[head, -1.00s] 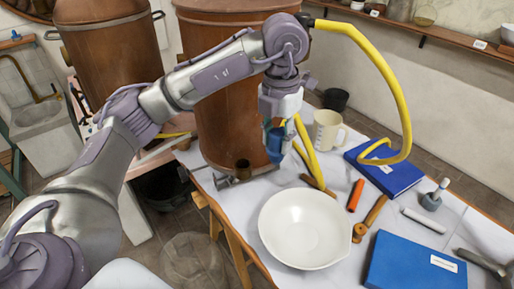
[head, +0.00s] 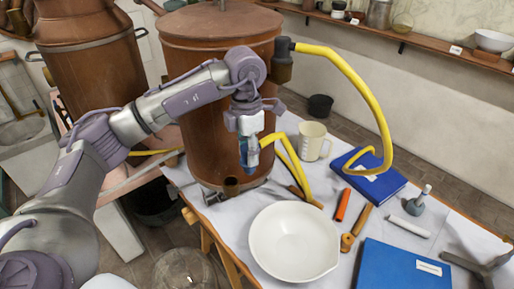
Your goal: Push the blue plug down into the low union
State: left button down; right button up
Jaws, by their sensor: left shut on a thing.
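My left gripper (head: 247,142) is shut on the blue plug (head: 244,158), which points downward, with its upper part hidden by the fingers. The low union (head: 231,186) is a short, dark, open-topped brass socket at the foot of the copper vessel (head: 205,130). The plug is above and slightly right of the union in the picture, apart from it. My right gripper is not in view.
A white bowl (head: 294,242), beige mug (head: 312,141), orange stick (head: 342,205) and blue books (head: 368,178) crowd the table.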

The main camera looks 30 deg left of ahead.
pick_arm(q)
jog(key=shift+w+a+f+m, duration=0.3)
jog(key=shift+a+f+m, duration=0.75)
jog(key=shift+a+f, duration=0.2)
jog(key=shift+w+a+f+m, duration=0.25)
jog(key=shift+a+f+m, duration=0.8)
jog(key=shift+f, duration=0.2)
jog(key=shift+w+a+f+m, duration=0.3)
jog(key=shift+a+f+m, duration=0.7)
jog(key=shift+a+f, duration=0.25)
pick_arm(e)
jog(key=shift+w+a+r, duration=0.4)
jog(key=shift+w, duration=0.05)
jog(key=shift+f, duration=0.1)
pick_arm(q)
jog(key=shift+f+b, duration=2.15)
jog(key=shift+b, duration=0.05)
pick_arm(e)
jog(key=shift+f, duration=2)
